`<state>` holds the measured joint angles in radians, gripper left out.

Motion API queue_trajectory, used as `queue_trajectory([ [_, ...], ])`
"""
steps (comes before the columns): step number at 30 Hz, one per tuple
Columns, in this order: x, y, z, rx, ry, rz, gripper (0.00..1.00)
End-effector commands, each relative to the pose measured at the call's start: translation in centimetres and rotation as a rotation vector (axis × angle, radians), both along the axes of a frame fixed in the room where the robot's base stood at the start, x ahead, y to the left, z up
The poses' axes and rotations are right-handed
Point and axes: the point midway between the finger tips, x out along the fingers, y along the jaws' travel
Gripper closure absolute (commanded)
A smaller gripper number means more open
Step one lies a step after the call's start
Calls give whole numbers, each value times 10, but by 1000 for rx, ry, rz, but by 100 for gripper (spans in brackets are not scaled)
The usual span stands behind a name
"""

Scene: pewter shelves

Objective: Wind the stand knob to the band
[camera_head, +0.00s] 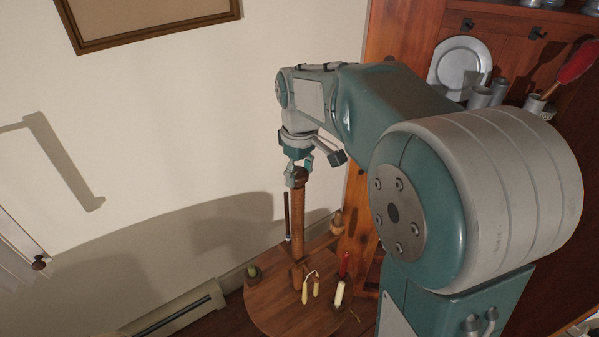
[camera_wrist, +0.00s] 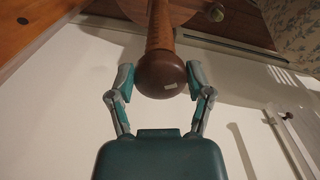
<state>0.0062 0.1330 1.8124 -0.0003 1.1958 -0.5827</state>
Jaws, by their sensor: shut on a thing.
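The stand knob (camera_wrist: 161,75) is a dark brown wooden ball on top of an upright wooden post, with a small pale mark on its face. In the head view the knob (camera_head: 301,174) shows at the top of the post (camera_head: 298,220). My gripper (camera_wrist: 160,78) is shut on the knob, with one finger on each side of it. In the head view my gripper (camera_head: 299,172) comes down on the knob from above. The post (camera_wrist: 161,30) rises from a round wooden table (camera_head: 285,312). I cannot make out a band for certain.
Wooden shelves with a pewter plate (camera_head: 460,65) stand at right.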

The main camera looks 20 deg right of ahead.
Motion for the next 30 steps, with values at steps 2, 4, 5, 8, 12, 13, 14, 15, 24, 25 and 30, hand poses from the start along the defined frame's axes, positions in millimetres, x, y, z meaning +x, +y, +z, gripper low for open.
queue_trajectory([
  [2, 0, 1, -2, 2, 5, 1, 82],
  [4, 0, 1, -2, 2, 5, 0, 82],
  [5, 0, 1, -2, 2, 5, 0, 82],
  [8, 0, 1, -2, 2, 5, 0, 82],
  [12, 0, 1, -2, 1, 3, 0, 0],
  [13, 0, 1, -2, 1, 3, 0, 0],
  [14, 0, 1, -1, 1, 2, 0, 0],
  [15, 0, 1, -1, 1, 2, -1, 0],
  [24, 0, 0, 1, 1, 1, -1, 0],
  [25, 0, 0, 3, 0, 0, -1, 0],
  [30, 1, 1, 28, 1, -4, -1, 0],
])
